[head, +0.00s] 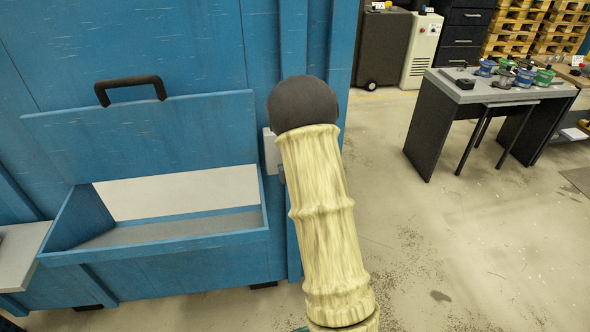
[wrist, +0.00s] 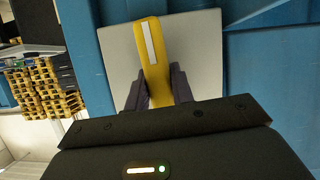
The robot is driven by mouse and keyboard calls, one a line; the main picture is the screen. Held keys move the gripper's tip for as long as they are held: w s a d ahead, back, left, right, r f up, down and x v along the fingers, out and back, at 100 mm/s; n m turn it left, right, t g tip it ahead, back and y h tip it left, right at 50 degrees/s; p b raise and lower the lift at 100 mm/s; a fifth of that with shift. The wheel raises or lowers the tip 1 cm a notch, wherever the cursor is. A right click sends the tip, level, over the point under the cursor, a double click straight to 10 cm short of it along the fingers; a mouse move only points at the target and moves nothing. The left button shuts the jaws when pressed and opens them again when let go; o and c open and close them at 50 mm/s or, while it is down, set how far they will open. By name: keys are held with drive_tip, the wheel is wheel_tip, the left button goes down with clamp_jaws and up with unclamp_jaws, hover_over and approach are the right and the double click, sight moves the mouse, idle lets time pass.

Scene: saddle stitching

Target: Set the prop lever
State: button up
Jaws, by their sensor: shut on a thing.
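The prop lever (wrist: 152,78) is yellow with a white strip and shows in the wrist view against a light grey plate (wrist: 206,65). My gripper (wrist: 158,90) has its two dark fingers on either side of the lever's lower part, closed on it. In the head view my arm hides the lever and the gripper; only an edge of a light plate (head: 270,150) shows left of the arm. A blue box (head: 170,262) stands at left with its blue lid (head: 150,132) raised. The lid has a black handle (head: 129,82).
A blue machine wall (head: 200,45) stands behind the box. A grey shelf (head: 22,255) juts out at far left. A workbench (head: 500,92) with spools is at back right, near stacked pallets (head: 515,25). The floor (head: 460,245) between is open.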

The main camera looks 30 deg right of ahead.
drive_tip(key=shift+f+m+y+b, duration=0.1)
drive_tip(key=shift+m+y+b, duration=0.2)
drive_tip(key=shift+a, duration=0.1)
drive_tip(key=o, duration=1)
drive_tip(key=shift+s, duration=0.1)
drive_tip(key=shift+b+v, duration=4.8)
drive_tip(key=shift+v, duration=3.8)
